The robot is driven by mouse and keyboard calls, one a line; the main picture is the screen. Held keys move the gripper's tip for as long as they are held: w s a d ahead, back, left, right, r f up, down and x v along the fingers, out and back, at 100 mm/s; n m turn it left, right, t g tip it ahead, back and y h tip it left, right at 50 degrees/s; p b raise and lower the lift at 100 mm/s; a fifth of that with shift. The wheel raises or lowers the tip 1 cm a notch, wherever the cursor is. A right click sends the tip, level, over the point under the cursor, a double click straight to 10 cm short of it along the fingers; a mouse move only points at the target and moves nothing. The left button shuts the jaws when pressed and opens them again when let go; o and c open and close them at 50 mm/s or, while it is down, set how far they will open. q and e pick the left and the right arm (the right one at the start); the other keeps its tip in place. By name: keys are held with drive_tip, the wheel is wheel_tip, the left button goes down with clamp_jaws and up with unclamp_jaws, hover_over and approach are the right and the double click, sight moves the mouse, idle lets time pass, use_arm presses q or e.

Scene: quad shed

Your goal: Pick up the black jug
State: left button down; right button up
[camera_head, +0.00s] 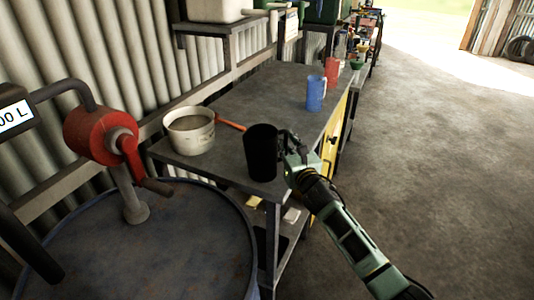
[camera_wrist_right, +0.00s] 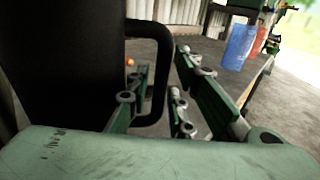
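The black jug (camera_head: 260,155) stands upright on the near end of the grey workbench (camera_head: 235,172), close to its edge. My right gripper (camera_head: 285,143) is at the jug's right side, by its handle. In the right wrist view the dark jug body (camera_wrist_right: 65,60) fills the left side, and its handle (camera_wrist_right: 164,75) stands between my fingers. The fingers look apart, with one on each side of the handle; I see no clear grip. The fingertips are partly hidden in the head view. My left gripper is not in view.
A whitish bucket (camera_head: 190,133) stands left of the jug, with an orange-red tool (camera_head: 230,125) behind. A blue jug (camera_head: 316,93) and a red jug (camera_head: 332,70) stand farther along the bench. A blue drum (camera_head: 185,245) with a red pump (camera_head: 98,135) is at the left. Floor at right is clear.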

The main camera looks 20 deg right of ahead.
drive_tip(key=shift+c, duration=0.3)
clamp_jaws()
drive_tip(key=shift+w+r, duration=0.1)
drive_tip(key=shift+r, duration=0.1)
idle(0.4)
